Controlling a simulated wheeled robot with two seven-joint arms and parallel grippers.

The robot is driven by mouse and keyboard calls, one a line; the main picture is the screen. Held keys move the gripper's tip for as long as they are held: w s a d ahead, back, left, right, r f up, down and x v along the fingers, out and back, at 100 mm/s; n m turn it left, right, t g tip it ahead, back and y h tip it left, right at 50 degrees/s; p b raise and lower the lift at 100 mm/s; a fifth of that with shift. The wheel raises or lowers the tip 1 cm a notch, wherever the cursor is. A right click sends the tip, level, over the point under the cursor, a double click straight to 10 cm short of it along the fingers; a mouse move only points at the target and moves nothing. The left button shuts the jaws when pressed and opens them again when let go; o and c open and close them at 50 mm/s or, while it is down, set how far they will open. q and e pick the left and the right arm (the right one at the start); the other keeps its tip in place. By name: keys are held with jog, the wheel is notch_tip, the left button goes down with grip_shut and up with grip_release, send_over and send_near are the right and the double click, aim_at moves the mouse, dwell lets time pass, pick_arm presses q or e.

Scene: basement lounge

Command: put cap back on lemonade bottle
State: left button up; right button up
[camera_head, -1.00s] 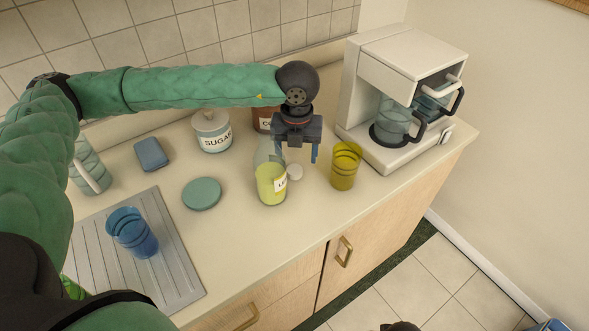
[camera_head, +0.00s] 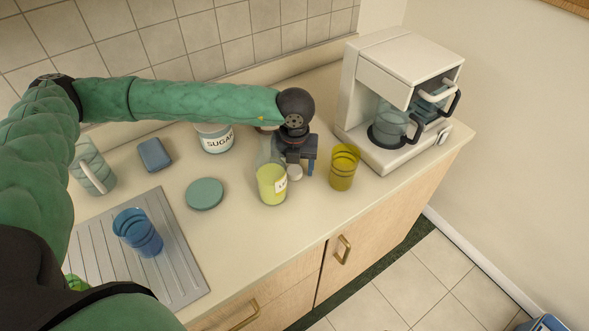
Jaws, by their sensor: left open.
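The pale round cap (camera_head: 294,173) lies on the counter close to the bottle's right side. My left gripper (camera_head: 296,167) is open, pointing down just behind and over the cap. My right gripper is not in view.
A yellow glass (camera_head: 343,169) stands close to the right of my left gripper. The coffee machine (camera_head: 392,107) is farther right. A sugar canister (camera_head: 215,139), green disc (camera_head: 205,194), blue cup (camera_head: 138,232) and drainboard (camera_head: 178,265) are left. The front counter is clear.

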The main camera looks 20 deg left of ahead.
aim_at(295, 169)
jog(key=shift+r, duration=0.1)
pick_arm(q)
jog(key=c, duration=1)
jog(key=shift+c, duration=0.3)
jog(key=shift+r, duration=0.1)
jog(key=shift+r, duration=0.3)
notch_tip(295, 169, up, 9)
jog(key=b, duration=0.3)
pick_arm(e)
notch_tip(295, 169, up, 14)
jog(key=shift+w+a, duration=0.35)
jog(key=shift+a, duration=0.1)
pick_arm(q)
jog(key=shift+r, duration=0.2)
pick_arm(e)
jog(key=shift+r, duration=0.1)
